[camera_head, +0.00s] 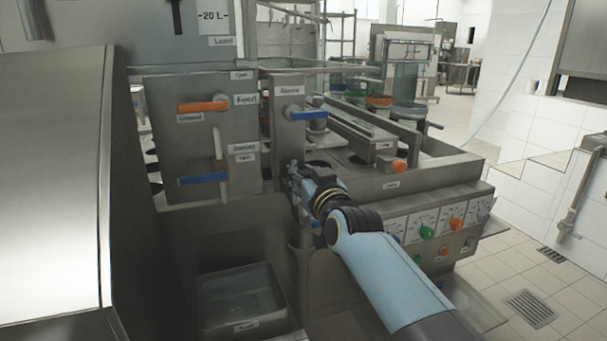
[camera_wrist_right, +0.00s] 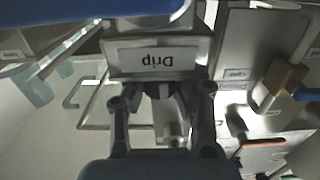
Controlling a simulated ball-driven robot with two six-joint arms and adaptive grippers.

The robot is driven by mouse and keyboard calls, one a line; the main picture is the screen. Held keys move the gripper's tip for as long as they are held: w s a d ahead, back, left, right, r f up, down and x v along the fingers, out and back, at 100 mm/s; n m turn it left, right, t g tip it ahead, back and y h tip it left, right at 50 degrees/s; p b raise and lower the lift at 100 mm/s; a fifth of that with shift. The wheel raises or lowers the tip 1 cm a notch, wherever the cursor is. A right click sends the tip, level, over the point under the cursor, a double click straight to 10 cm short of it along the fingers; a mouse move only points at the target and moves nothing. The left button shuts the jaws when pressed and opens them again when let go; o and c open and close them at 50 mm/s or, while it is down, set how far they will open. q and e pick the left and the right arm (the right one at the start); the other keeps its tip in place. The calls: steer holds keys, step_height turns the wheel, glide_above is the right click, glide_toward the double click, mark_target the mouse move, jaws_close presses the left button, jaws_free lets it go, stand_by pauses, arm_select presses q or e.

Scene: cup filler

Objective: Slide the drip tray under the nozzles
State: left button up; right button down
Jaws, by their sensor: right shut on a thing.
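The drip tray (camera_wrist_right: 190,35) is a grey metal piece with a "Drip" label that reads upside down in the right wrist view. My right gripper (camera_wrist_right: 163,90) is shut at the tray's labelled front, its two fingers just below the label. The exact grip contact is partly hidden. In the head view the right gripper (camera_head: 297,182) is at the front of the steel machine, near the narrow panel with a blue lever (camera_head: 309,115). There I cannot make out the tray apart from the gripper and machine. The nozzles are not clearly visible. My left gripper is not in view.
The left panel has an orange lever (camera_head: 203,106) and a lower blue lever (camera_head: 203,179). An open metal bin (camera_head: 242,300) is below. A control panel with coloured knobs (camera_head: 428,232) is right of my arm. Tiled floor (camera_head: 490,270) is clear at right.

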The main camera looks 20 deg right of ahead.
steer(key=shift+f, duration=0.2)
steer(key=shift+d+f+b, duration=0.15)
steer(key=shift+d+b, duration=0.15)
steer(key=shift+b, duration=0.05)
steer(key=d+b, duration=0.5)
steer(key=d, duration=0.5)
steer(key=shift+w+d, duration=0.15)
steer(key=shift+d, duration=0.1)
steer(key=c, duration=1.5)
jaws_free()
steer(key=shift+d, duration=0.15)
steer(key=o, duration=0.5)
steer(key=shift+s+d, duration=0.2)
steer(key=shift+s, duration=0.1)
steer(key=shift+r, duration=0.2)
